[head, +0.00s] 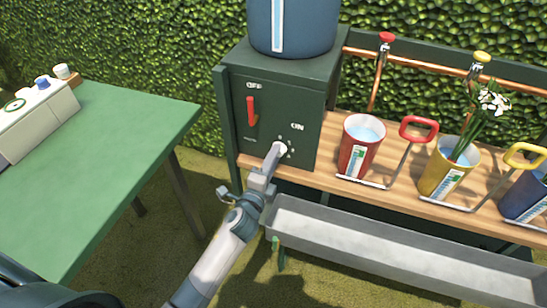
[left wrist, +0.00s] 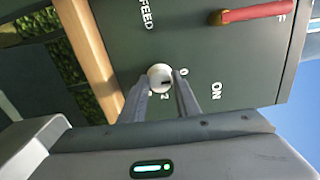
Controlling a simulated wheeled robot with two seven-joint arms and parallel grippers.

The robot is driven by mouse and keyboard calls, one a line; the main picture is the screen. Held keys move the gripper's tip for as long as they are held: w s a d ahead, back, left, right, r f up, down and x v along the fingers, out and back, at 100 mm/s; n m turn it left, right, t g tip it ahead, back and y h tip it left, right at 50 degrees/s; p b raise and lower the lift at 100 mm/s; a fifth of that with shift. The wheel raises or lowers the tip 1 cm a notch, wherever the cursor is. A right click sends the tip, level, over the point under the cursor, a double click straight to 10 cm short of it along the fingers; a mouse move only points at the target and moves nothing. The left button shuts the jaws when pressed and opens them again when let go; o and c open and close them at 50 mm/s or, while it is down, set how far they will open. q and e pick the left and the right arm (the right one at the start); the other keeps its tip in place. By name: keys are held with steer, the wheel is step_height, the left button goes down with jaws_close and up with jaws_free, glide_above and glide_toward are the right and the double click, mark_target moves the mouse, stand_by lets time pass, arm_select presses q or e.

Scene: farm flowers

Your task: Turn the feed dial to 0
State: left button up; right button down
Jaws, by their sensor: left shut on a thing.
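The feed dial (head: 281,147) is a small white round knob low on the front of the dark green box (head: 248,140). In the left wrist view the dial (left wrist: 159,75) carries a short dark mark near its right side. A 0 (left wrist: 183,72) is printed to its right and a 2 (left wrist: 165,97) below it; other numerals are partly hidden by the fingers. Which numeral the mark points at is too small to tell. My left gripper (head: 273,157) is shut on the dial, with one finger on each side (left wrist: 163,90). My right gripper is out of view.
A red lever (head: 252,111) sits above the dial between OFF and ON. A blue tank (head: 292,28) stands on the box. Red (head: 354,160) and yellow (head: 435,180) buckets stand right on the wooden shelf, above a grey trough (head: 390,248). A green table (head: 90,160) is left.

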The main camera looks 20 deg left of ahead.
arm_select(q)
steer(key=shift+n, duration=0.4)
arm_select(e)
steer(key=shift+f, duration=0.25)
arm_select(q)
steer(key=o, duration=1)
steer(key=shift+o, duration=0.2)
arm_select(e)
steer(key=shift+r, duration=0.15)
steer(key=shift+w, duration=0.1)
arm_select(q)
steer(key=s+b, duration=0.1)
steer(key=s, duration=1.6)
steer(key=shift+s+a, duration=0.2)
steer(key=shift+a, duration=0.15)
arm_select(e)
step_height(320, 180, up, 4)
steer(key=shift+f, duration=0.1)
